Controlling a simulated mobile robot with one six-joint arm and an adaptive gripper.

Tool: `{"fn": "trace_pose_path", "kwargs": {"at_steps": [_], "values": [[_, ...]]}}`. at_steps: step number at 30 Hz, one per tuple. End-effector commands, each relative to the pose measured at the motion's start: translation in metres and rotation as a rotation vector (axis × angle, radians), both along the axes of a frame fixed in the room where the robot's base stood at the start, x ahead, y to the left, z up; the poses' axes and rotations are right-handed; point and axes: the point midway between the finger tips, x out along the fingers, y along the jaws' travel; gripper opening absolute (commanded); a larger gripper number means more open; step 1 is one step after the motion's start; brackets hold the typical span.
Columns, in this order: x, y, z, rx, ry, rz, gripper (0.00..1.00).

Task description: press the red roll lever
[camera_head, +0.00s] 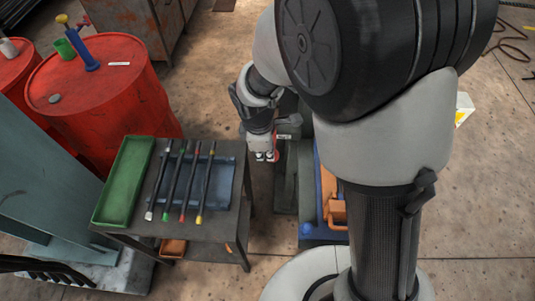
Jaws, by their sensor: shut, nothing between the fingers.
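My gripper (265,157) points down at the middle of the view, right of the low dark table, with its fingertips shut and empty. A small red patch (276,148) shows right beside the fingertips. I cannot tell whether it is the red roll lever or whether the gripper touches it. Right of the gripper stands a dark machine frame (287,180) with a blue part (306,229) and an orange part (333,205). My own arm hides much of this machine.
The dark table (205,228) holds a green tray (101,205) and a blue tray (226,182) with several dark rods with coloured tips. Red drums (98,110) stand behind it on the left. A teal post (45,170) stands at the left. Open floor (480,200) lies at the right.

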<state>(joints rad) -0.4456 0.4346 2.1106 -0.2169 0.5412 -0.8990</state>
Motion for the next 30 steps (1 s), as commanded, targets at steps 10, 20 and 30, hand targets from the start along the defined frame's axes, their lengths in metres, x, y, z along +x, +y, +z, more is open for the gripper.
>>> {"fn": "trace_pose_path", "kwargs": {"at_steps": [10, 20, 30], "values": [[-0.016, 0.005, 0.058, 0.0, -0.001, 0.001, 0.0], [-0.017, 0.005, 0.063, 0.0, 0.001, 0.0, 0.0], [-0.017, 0.005, 0.063, 0.0, 0.0, -0.001, 0.0]]}}
